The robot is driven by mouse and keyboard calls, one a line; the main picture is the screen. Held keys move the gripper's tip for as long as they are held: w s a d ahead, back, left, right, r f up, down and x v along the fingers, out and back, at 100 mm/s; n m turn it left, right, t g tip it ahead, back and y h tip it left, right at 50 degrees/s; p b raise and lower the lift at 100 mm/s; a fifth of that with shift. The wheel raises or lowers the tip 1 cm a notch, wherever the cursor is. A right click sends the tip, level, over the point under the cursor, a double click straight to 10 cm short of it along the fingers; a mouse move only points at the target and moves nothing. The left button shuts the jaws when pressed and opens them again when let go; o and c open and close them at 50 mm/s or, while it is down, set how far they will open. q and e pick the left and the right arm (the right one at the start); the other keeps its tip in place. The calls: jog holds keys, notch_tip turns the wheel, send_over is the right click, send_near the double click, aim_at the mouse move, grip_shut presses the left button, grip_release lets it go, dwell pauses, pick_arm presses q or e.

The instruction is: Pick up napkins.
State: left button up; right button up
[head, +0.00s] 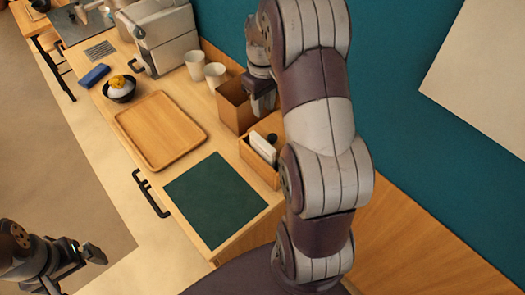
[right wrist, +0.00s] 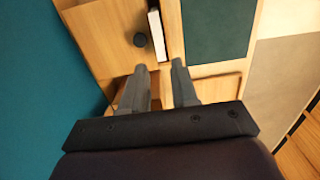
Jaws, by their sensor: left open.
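The white napkins (head: 262,147) stand upright in a small wooden caddy (head: 260,170) beside a dark round item. They also show in the right wrist view (right wrist: 157,36), beyond my fingertips. My right gripper (head: 264,103) is over the counter, near the tall wooden box just behind the caddy, and apart from the napkins. In the right wrist view its two fingers (right wrist: 159,66) stand apart with nothing between them. My left gripper (head: 84,254) is open and empty at the lower left, away from the counter.
A dark green mat (head: 215,199) and a wooden tray (head: 160,131) lie on the counter. A tall wooden box (head: 236,105), two white cups (head: 205,70), a dark bowl (head: 119,89) and a blue cloth-like item (head: 94,75) are farther back. A teal wall (head: 400,130) bounds the right.

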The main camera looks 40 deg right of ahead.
send_over(262, 142)
notch_tip(262, 142, down, 4)
notch_tip(262, 142, down, 12)
jog(key=p, duration=0.5)
jog(key=shift+s+r+p, duration=0.1)
jog(key=shift+r+p, duration=0.05)
jog(key=shift+p, duration=0.15)
jog(key=shift+d, duration=0.1)
pick_arm(q)
notch_tip(262, 142, up, 3)
jog(key=shift+r, duration=0.1)
pick_arm(e)
grip_shut()
